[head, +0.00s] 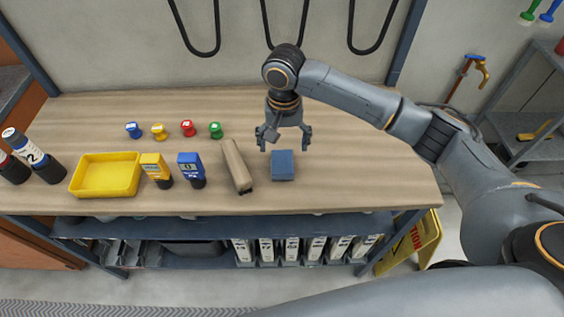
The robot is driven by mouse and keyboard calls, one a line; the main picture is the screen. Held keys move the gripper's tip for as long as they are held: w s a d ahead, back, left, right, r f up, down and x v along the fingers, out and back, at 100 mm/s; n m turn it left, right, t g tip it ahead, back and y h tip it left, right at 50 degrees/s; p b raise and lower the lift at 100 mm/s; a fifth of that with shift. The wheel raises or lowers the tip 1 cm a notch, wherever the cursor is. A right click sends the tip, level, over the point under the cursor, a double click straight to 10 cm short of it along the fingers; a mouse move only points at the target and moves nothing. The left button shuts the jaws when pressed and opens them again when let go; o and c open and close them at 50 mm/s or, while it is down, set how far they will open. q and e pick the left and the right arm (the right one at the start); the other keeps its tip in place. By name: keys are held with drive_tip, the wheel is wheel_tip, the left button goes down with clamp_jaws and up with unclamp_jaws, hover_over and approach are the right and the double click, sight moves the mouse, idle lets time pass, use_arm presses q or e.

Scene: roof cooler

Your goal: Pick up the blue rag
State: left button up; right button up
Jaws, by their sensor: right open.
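The blue rag (283,165) looks like a small folded blue block. It lies on the wooden workbench near the front edge, in the right half of the bench top. My right gripper (284,141) is above and just behind the rag, pointing down. Its fingers are spread open and hold nothing, and I see no contact with the rag. My left gripper does not show.
A tan oblong block (236,165) lies close left of the rag. Further left are a blue meter (191,168), a yellow meter (155,168) and a yellow tray (107,175). Several small coloured knobs (187,128) stand behind. The bench right of the rag is clear.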

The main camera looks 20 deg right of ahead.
sight(282, 161)
drive_tip(key=shift+f, duration=0.95)
drive_tip(key=f, duration=0.2)
drive_tip(key=f+p, duration=0.1)
drive_tip(key=f, duration=0.1)
drive_tip(key=shift+a+f, duration=0.2)
drive_tip(key=shift+f, duration=0.55)
drive_tip(key=shift+c, duration=0.4)
drive_tip(key=c, duration=1.2)
drive_tip(key=shift+o, duration=0.2)
drive_tip(key=shift+r, duration=0.1)
